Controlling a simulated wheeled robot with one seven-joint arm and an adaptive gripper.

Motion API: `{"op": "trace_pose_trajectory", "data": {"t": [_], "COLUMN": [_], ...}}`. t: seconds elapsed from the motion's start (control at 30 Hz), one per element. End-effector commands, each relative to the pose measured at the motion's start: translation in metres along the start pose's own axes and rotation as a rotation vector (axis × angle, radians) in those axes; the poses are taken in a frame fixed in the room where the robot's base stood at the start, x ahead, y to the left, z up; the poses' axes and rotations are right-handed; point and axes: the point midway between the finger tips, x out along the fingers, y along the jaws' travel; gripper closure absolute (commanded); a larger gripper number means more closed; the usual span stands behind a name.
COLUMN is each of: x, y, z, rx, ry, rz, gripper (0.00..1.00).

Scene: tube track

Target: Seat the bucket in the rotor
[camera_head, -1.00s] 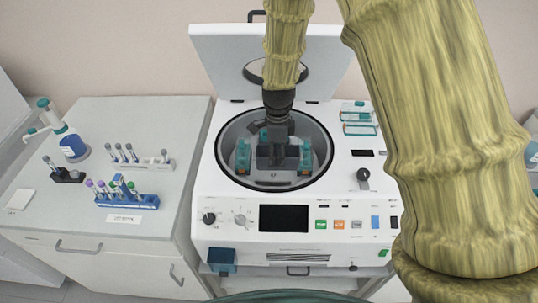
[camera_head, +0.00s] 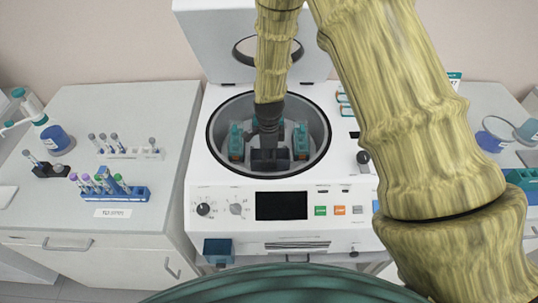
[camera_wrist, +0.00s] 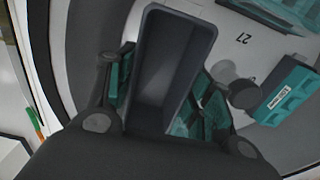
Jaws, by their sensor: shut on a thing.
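My gripper (camera_head: 268,138) reaches down into the open centrifuge bowl (camera_head: 213,137). It is shut on a dark grey, open-topped bucket (camera_head: 270,160), held at the near side of the bowl. In the wrist view the bucket (camera_wrist: 172,65) looks empty, tilted in the picture, between the gripper's fingers. Teal-filled buckets stand in the rotor at left (camera_head: 237,142) and right (camera_head: 301,141), and some teal shows behind my gripper. My gripper and the bucket hide most of the rotor's middle and near slot. I cannot tell whether the bucket touches the rotor.
The centrifuge lid (camera_head: 220,45) stands open behind the bowl. The bowl rim and the side buckets are close around my gripper.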

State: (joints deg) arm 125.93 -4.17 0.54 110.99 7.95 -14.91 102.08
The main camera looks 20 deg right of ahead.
Motion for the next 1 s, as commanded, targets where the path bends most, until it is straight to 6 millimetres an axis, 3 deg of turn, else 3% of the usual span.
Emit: {"op": "trace_pose_trajectory", "data": {"t": [0.53, 1.0], "x": [0.032, 0.035], "y": [0.000, 0.000], "z": [0.001, 0.001], "rx": [-0.001, -0.001], "ry": [-0.001, 0.000], "rz": [-0.001, -0.001], "gripper": [0.75, 0.75]}}
